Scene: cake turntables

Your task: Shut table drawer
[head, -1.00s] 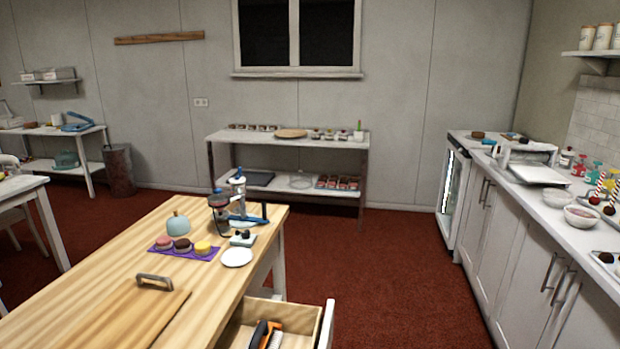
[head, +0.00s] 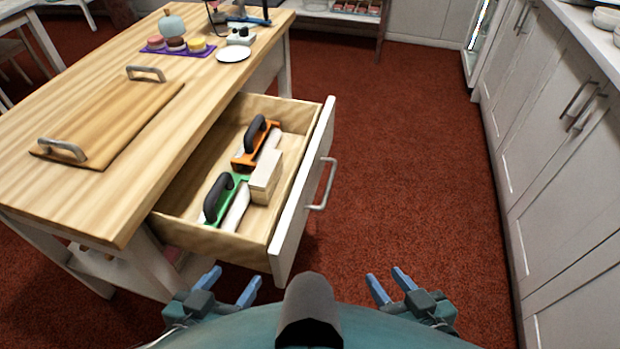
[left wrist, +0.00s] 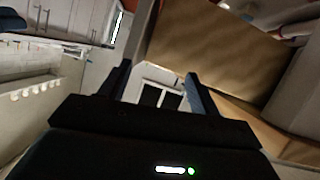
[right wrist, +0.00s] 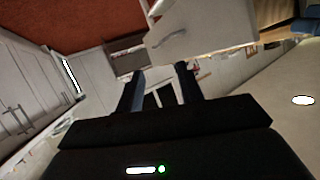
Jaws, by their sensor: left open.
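The table drawer (head: 300,205) is pulled well out of the right side of the wooden table (head: 140,185). Its white front has a metal bar handle (head: 327,184) on the outer face. Inside lie a green-based tool (head: 226,200), an orange-based tool (head: 256,142) and a pale wooden block (head: 265,176). My left gripper (head: 228,282) is open and empty, in front of the drawer's near side and apart from it. My right gripper (head: 390,281) is open and empty over the floor, to the right of the drawer front and apart from the handle.
A wooden board with two handles (head: 115,120) lies on the tabletop. A purple mat (head: 170,50) with small cakes and a white plate (head: 233,55) sit further back. White cabinets (head: 550,150) line the right. Red carpet (head: 420,140) between them is clear.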

